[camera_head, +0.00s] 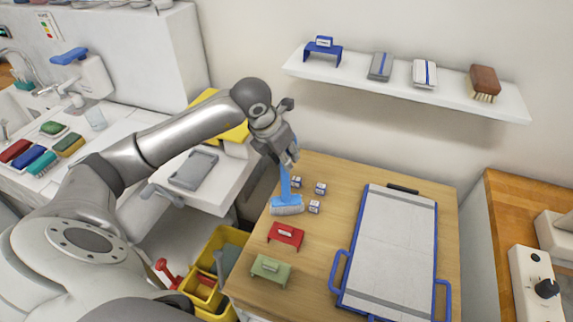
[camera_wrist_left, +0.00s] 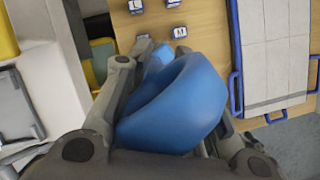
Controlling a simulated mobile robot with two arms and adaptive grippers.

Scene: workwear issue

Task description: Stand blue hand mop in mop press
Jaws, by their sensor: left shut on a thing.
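My left gripper (camera_head: 287,158) is shut on the handle of the blue hand mop (camera_head: 285,188) above the left part of the wooden table. The mop is about upright, with its pale head (camera_head: 288,210) low, near the table's left edge. I cannot tell whether the head touches the table. The yellow mop press bucket (camera_head: 228,238), with a red handle (camera_head: 163,268), stands on the floor left of the table. My right gripper is not in view.
The wooden table (camera_head: 330,168) holds several small labelled blocks (camera_head: 320,188), a red stand (camera_head: 286,235), a green stand (camera_head: 270,268) and a blue-handled board (camera_head: 393,240). A wall shelf (camera_head: 350,77) is behind. A white counter with brushes (camera_head: 35,160) is at left.

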